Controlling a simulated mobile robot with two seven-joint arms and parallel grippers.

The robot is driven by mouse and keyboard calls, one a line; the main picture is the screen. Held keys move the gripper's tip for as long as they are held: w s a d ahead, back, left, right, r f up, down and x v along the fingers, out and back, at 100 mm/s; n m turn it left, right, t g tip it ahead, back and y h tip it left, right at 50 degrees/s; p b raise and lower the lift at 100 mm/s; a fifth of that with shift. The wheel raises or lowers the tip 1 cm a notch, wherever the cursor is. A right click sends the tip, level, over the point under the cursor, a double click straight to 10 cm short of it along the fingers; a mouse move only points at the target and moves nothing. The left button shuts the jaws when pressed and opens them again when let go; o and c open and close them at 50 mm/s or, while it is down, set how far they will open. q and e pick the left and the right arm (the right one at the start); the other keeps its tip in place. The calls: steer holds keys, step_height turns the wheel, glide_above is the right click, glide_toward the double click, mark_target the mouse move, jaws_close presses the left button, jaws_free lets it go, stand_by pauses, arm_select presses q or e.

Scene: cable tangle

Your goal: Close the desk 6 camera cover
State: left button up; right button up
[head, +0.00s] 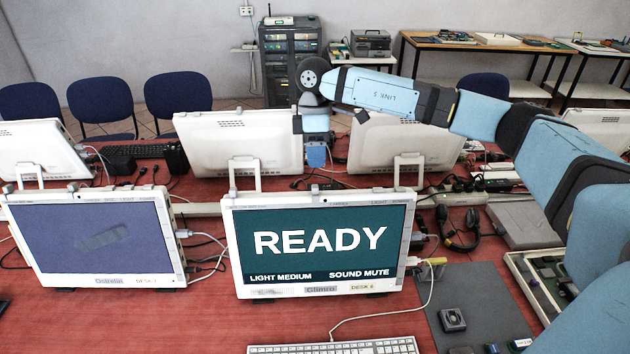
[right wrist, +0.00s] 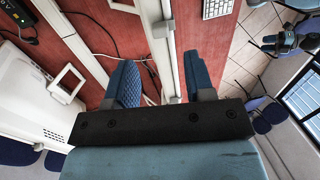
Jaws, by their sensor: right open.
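A white monitor (head: 228,245) stands at the front centre, its screen reading READY, LIGHT MEDIUM and SOUND MUTE. Its lower label says DESK, with a digit too small to read surely. A camera cover cannot be made out clearly on its top edge. In the right wrist view, a white edge (right wrist: 158,40) runs between the spread blue fingers of the gripper (right wrist: 161,78). I cannot tell whether they touch it. My left gripper is not in view.
Another monitor (head: 95,238) stands to the left. Rear monitors (head: 240,145) stand behind, with cables between the rows. A keyboard (head: 335,348), a grey mat (head: 475,295), headphones (head: 458,230) and a parts tray (head: 525,275) lie around. Red table (head: 190,325) shows bare at front left.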

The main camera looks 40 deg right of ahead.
mark_target(316, 186)
steer(key=x, duration=0.7)
steer(key=shift+a+f+p, duration=0.1)
steer(key=shift+f+p, duration=0.05)
steer(key=shift+p, duration=0.2)
jaws_close()
